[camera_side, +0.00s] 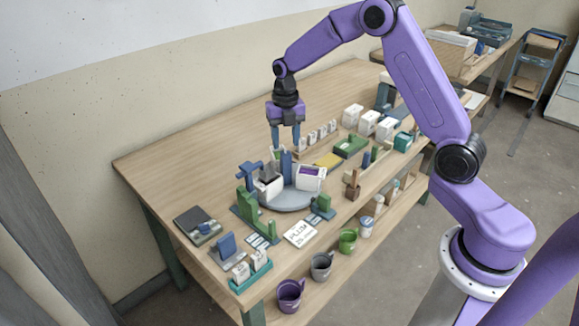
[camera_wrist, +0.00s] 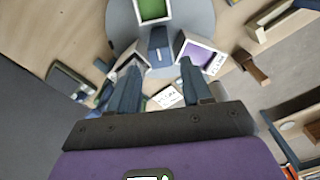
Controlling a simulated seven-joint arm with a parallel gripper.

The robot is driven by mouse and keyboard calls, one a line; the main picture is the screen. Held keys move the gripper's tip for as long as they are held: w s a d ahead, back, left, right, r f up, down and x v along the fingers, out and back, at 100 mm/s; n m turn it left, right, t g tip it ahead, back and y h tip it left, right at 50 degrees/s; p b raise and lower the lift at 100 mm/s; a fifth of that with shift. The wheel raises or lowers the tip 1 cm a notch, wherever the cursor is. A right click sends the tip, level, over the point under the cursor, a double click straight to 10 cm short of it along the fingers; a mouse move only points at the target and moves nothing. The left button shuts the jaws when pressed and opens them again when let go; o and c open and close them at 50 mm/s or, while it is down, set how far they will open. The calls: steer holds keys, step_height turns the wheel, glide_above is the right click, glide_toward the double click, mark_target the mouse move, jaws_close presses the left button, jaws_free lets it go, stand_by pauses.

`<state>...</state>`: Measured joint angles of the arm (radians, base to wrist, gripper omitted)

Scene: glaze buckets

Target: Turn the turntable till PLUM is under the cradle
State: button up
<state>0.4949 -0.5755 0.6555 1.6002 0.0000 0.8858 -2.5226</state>
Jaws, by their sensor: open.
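The grey turntable (camera_side: 289,206) carries white buckets and a blue upright handle (camera_side: 286,163). The bucket with purple inside (camera_side: 309,183) is on the right; in the wrist view its label (camera_wrist: 214,64) seems to read PLUM. Another bucket (camera_side: 268,190), dark on top, stands at the left beneath the blue cradle arm (camera_side: 249,171), which is on a green stand (camera_side: 248,202). The wrist view shows a green-filled bucket (camera_wrist: 153,10). My gripper (camera_side: 285,147) is open and empty, above the handle, which also shows between the fingers in the wrist view (camera_wrist: 158,45).
A card lettered PLUM (camera_side: 299,233) lies in front of the turntable. Mugs, including a purple one (camera_side: 290,295), are along the front. Small white bottles (camera_side: 318,134) and boxes stand behind at the right. A dark pad (camera_side: 196,224) is at left. The table's back left is clear.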

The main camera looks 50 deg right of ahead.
mark_target(286, 153)
steer(key=shift+f, duration=2.25)
jaws_close()
steer(key=m, duration=0.5)
steer(key=shift+m, duration=1.5)
